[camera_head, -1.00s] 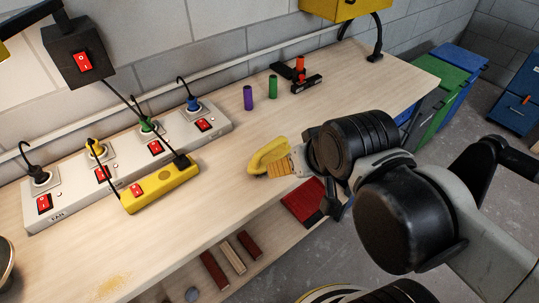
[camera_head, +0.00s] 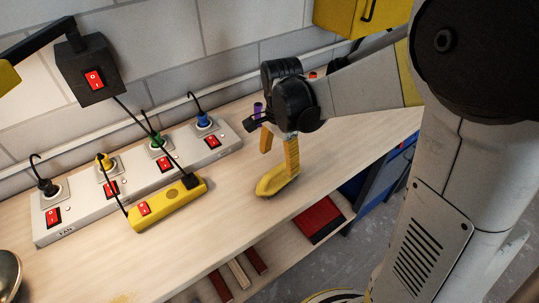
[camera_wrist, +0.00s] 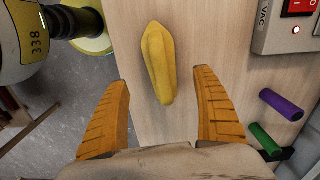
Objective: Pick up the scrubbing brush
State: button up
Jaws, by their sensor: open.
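The yellow scrubbing brush (camera_head: 272,182) lies on the wooden workbench (camera_head: 225,222), near its front edge. My gripper (camera_head: 279,156) points down above the bench, beside the brush, with one orange finger overlapping the brush's far end in the head view. In the wrist view the brush (camera_wrist: 158,62) lies ahead of the two open orange fingers (camera_wrist: 163,100), lined up with the gap between them. The fingers are apart and nothing is held. The wrist view shows the whole brush; whether a finger touches it cannot be told.
A white socket strip (camera_head: 130,185) with plugs and red switches runs along the back. A yellow power block (camera_head: 168,205) lies left of the brush. A lower shelf holds a red item (camera_head: 318,218).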

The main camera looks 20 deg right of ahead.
aim_at(279, 178)
notch_tip(279, 178, down, 5)
jog(key=shift+r+b, duration=0.2)
jog(key=shift+b, duration=0.45)
jog(key=f+b, duration=0.1)
jog(key=f, duration=0.1)
jog(key=f+b, duration=0.1)
jog(key=f, duration=0.2)
jog(key=shift+w+d+b, duration=0.2)
jog(key=shift+b, duration=0.1)
jog(key=c, duration=1.4)
